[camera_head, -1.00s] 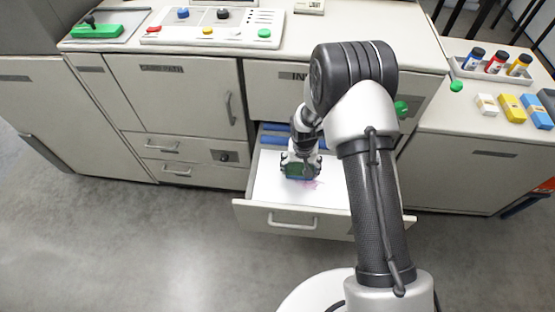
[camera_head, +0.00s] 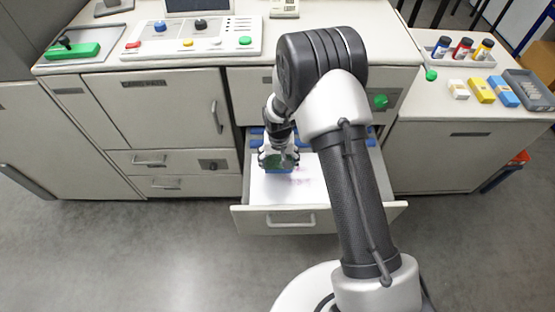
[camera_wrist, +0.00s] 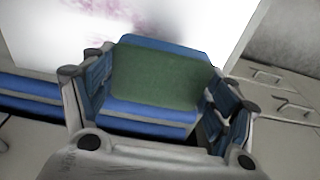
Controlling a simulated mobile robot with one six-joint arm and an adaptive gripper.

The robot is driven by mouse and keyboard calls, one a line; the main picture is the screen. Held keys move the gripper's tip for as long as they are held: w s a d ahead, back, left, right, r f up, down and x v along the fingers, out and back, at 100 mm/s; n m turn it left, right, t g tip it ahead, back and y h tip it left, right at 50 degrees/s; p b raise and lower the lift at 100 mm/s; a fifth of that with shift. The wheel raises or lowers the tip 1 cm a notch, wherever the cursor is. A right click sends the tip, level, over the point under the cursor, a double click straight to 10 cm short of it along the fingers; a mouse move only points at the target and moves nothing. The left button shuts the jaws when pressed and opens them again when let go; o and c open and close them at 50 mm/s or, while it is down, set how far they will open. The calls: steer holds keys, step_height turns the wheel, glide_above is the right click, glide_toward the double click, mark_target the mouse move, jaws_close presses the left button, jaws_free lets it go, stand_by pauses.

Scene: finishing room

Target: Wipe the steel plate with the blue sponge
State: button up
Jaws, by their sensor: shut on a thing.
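My gripper (camera_head: 278,160) is shut on the blue sponge (camera_wrist: 150,118), which has a green top layer. In the head view the sponge (camera_head: 280,170) shows low between the fingers, over the left part of the steel plate (camera_head: 262,190). The plate looks bright white and lies in the open drawer, with faint pink-purple smudges (camera_head: 300,180) to the right of the sponge. In the wrist view the plate (camera_wrist: 205,25) lies beyond the sponge, with a purplish smudge (camera_wrist: 95,22) at upper left. I cannot tell whether the sponge touches the plate.
The open drawer (camera_head: 290,222) has blue strips at its back. The right counter holds a white block (camera_head: 458,89), a yellow block (camera_head: 481,91), another blue block (camera_head: 503,91), a grey tray (camera_head: 530,90) and several bottles. A control panel (camera_head: 190,38) is on the back counter.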

steer(key=shift+r+p, duration=0.75)
steer(key=shift+r, duration=0.9)
